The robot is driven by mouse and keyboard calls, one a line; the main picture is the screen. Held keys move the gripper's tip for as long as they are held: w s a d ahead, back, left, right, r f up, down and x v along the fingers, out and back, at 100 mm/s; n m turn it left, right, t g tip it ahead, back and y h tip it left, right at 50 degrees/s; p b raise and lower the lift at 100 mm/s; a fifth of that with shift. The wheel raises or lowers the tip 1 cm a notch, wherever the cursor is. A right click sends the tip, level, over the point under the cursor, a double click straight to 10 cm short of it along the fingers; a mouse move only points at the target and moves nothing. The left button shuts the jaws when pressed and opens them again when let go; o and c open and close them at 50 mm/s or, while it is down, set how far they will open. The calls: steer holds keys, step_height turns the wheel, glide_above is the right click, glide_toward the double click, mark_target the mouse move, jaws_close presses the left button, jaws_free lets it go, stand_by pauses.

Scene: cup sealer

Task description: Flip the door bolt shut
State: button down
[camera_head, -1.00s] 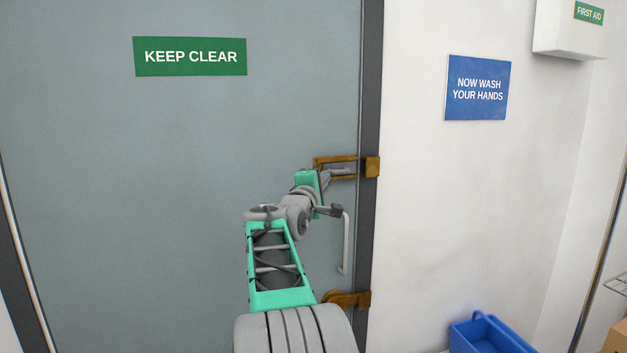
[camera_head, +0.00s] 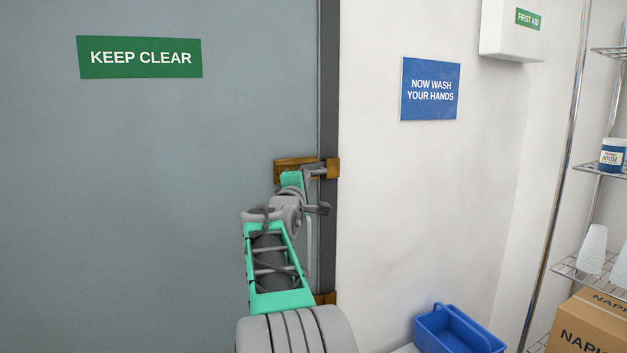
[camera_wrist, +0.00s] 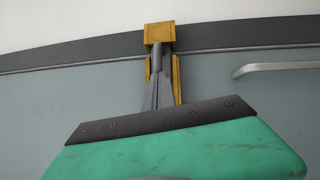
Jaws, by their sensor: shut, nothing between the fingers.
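The brass door bolt (camera_head: 294,163) is on the grey door (camera_head: 180,130) near its right edge. Its brass keeper (camera_head: 333,168) is on the frame side. My gripper (camera_head: 318,172) is shut and empty, in front of the bolt and close to the keeper. In the wrist view, my gripper (camera_wrist: 155,85) points at the keeper (camera_wrist: 159,33), with a brass strip of the bolt (camera_wrist: 177,80) showing beside the fingers. A short grey round part shows between the fingers and the keeper. My fingers hide much of the bolt, so I cannot tell its position or whether they touch it.
A metal door handle (camera_wrist: 272,68) is below the bolt, partly behind my arm. A second brass fitting (camera_head: 325,298) is lower on the door edge. A blue basket (camera_head: 457,330) and wire shelves with cups (camera_head: 593,250) and a carton (camera_head: 592,325) stand at right.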

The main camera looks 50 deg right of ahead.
steer(key=shift+w, duration=0.1)
steer(key=w+a+b+v, duration=0.1)
steer(key=b+v, duration=0.3)
steer(key=v, duration=0.9)
steer(key=shift+w+a, duration=0.15)
steer(key=shift+w, duration=0.6)
steer(key=shift+f, duration=0.1)
